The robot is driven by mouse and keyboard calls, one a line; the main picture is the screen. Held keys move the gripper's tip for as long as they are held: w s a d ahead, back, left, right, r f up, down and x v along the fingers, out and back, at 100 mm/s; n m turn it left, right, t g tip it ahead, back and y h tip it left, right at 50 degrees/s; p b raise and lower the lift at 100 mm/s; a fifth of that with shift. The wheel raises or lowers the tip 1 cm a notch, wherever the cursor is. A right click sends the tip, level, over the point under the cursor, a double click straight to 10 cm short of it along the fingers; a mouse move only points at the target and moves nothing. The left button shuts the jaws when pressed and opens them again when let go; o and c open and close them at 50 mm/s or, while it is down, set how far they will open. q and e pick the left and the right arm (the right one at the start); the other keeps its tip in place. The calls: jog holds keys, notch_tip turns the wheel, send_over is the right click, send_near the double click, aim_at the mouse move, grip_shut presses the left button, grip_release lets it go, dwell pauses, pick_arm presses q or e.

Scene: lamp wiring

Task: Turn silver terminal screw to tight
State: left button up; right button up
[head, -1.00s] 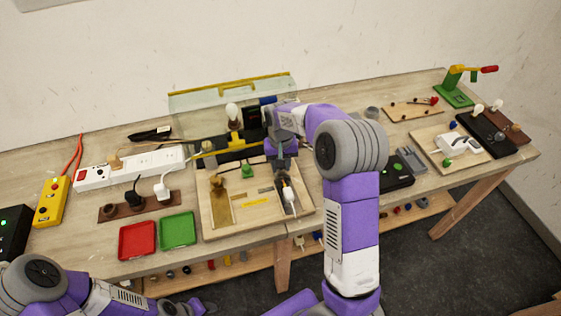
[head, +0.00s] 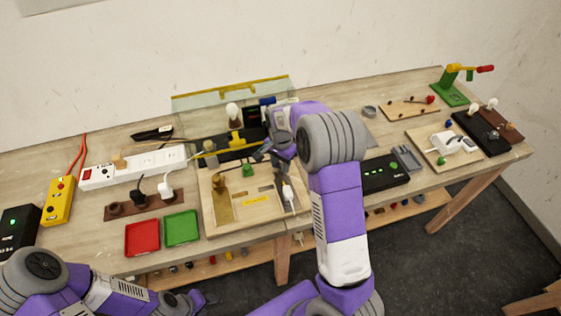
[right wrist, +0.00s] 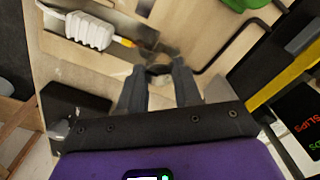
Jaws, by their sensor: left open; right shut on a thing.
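The wooden lamp board (head: 240,219) lies at the front middle of the bench, with a brass plate, silver plates and a white plug on it. My right gripper (head: 262,155) is low at the board's back right edge. In the right wrist view its fingers (right wrist: 159,72) are closed around a small greyish thing (right wrist: 158,70), which looks like the silver terminal screw; the fingers hide most of it. Whether the screw is tight cannot be seen. My left gripper (head: 204,298) is open and empty at the bottom, in front of the bench.
A glass-like screen (head: 200,103) stands behind. Red (head: 142,238) and green (head: 181,228) trays lie left of the board. A black box (head: 382,173) lies to the right.

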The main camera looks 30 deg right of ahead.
jog(key=shift+m, duration=0.4)
jog(key=o, duration=1)
jog(key=shift+o, duration=0.2)
notch_tip(320, 180, up, 8)
jog(key=shift+f+p, duration=0.2)
jog(key=shift+p, duration=0.45)
